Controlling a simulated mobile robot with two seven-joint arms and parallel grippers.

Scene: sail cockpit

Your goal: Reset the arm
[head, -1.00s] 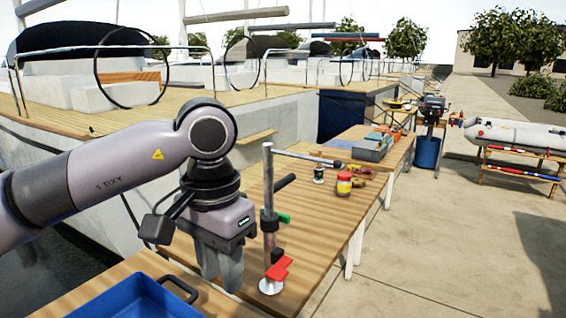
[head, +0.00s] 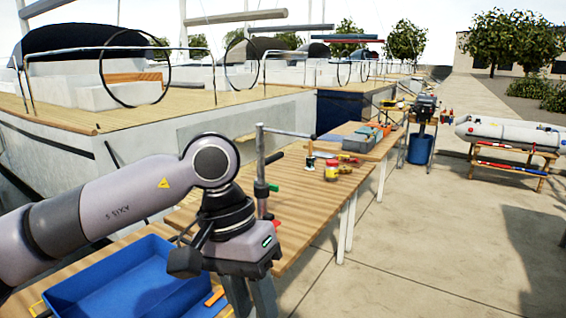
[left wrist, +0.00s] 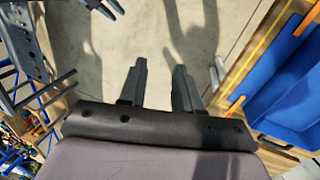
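My left gripper (head: 250,298) points down in the head view, in front of the wooden dock table and right of a blue tray. Its lower end is cut off by the picture's edge. In the left wrist view my left gripper (left wrist: 158,80) has its two fingers apart, with only pavement between them, so it is open and empty. My right arm does not show in the head view. Two dark prongs at the top edge of the left wrist view may be my right gripper's fingertips, but too little shows to be sure.
The blue tray (head: 60,302) lies close on the left, also in the left wrist view (left wrist: 262,108). A clamp stand (head: 260,165) rises just behind my left gripper. A red-and-yellow jar (head: 331,170) stands on the wooden table (head: 300,205). Pavement at right (head: 430,250) is clear.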

